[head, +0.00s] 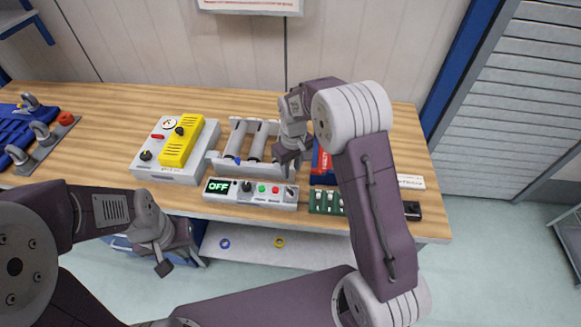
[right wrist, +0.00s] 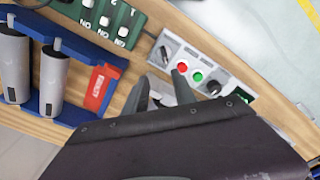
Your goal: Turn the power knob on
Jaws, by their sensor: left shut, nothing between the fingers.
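The grey control panel (head: 270,200) lies near the table's front edge. Its display (head: 219,186) reads OFF in green. Right of the display are a dark round knob (head: 246,187), green and red buttons, and a lever switch (head: 291,192). In the right wrist view the knob (right wrist: 213,87) shows just right of my fingers, partly in shadow. My right gripper (head: 285,155) is above and behind the panel's right half. Its fingers (right wrist: 162,92) are apart and empty, not touching the knob. My left gripper (head: 164,266) is shut and empty, in front of the table's edge.
A grey box with a yellow device (head: 180,142) stands left of the panel. A rack with grey cylinders (head: 243,140) is behind it. A green switch block (head: 325,202) is close on its right, near a red-and-blue object. Blue hardware (head: 20,135) lies far left.

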